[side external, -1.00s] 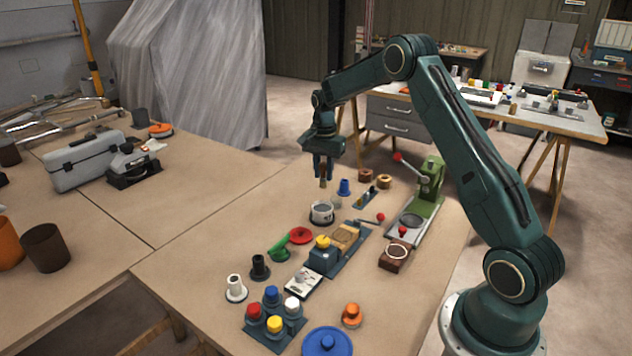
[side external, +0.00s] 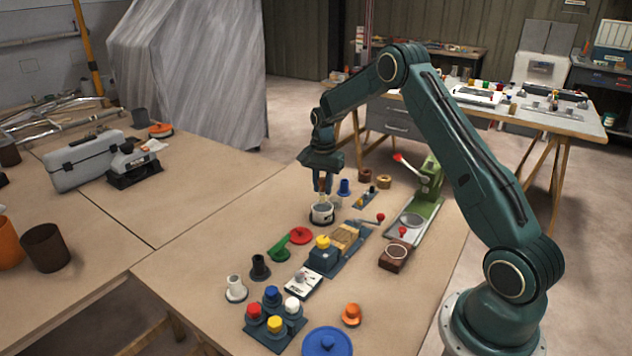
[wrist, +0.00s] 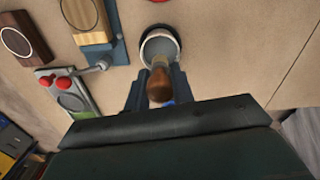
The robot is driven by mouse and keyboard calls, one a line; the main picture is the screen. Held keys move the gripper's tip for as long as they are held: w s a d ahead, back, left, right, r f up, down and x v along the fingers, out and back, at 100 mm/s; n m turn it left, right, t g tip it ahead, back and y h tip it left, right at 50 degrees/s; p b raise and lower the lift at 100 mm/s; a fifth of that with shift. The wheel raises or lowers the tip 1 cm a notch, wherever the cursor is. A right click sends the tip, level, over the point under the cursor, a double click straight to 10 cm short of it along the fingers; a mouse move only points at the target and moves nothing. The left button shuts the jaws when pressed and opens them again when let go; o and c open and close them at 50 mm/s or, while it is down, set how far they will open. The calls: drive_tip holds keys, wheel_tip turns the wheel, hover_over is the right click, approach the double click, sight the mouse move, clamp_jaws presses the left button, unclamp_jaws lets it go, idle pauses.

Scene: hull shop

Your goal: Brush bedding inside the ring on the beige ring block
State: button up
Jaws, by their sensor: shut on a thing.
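My gripper (side external: 325,182) is shut on a brush and points down over the white pot (side external: 322,218). In the wrist view the brush's brown handle end (wrist: 159,86) shows between my fingers. Its lower end reaches to or into the pot (wrist: 146,40); contact with the grey contents cannot be told. The beige ring block (side external: 347,234) sits in a blue-grey fixture, to the right of and nearer than the pot. In the wrist view the beige block (wrist: 84,12) with its ring shows at the top, left of the pot.
A brown block with a ring (side external: 395,255) lies to the right. A green lever press (side external: 428,185) stands behind it. A red disc (side external: 301,235), a yellow-knobbed block (side external: 322,256) and several coloured knobs stand nearer.

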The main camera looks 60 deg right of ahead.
sight(322, 178)
drive_tip(key=shift+f, duration=1.15)
drive_tip(key=shift+f, duration=0.5)
idle(1.3)
drive_tip(key=shift+r, duration=0.1)
drive_tip(key=shift+r, duration=3.4)
drive_tip(key=shift+a, duration=0.1)
